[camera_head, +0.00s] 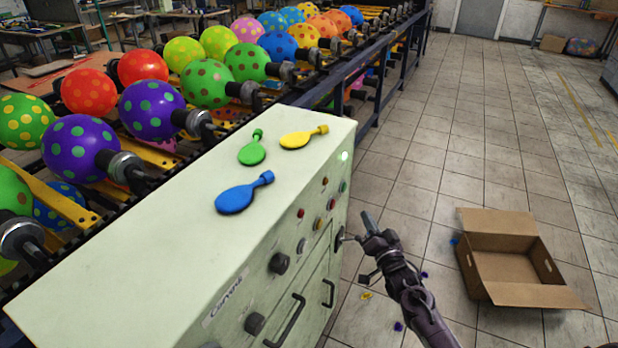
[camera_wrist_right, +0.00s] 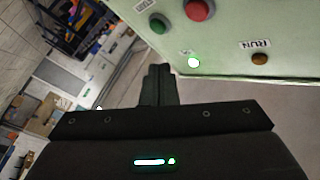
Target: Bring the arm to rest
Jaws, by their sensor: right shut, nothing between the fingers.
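My right gripper (camera_head: 367,222) hangs over the floor just right of the control cabinet's front face in the head view. In the right wrist view its fingers (camera_wrist_right: 157,85) are together, with nothing between them. A panel with a green button (camera_wrist_right: 158,24), a red button (camera_wrist_right: 200,8) and a lit lamp (camera_wrist_right: 194,62) is close beyond the fingers; they look apart from it. My left gripper is not in view.
The pale green cabinet (camera_head: 120,265) carries blue (camera_head: 236,198), green (camera_head: 252,152) and yellow (camera_head: 300,138) deflated balloons. An open cardboard box (camera_head: 510,275) stands on the floor at right. Printed balloons (camera_head: 150,110) line the conveyor behind. The tiled floor right of the cabinet is mostly clear.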

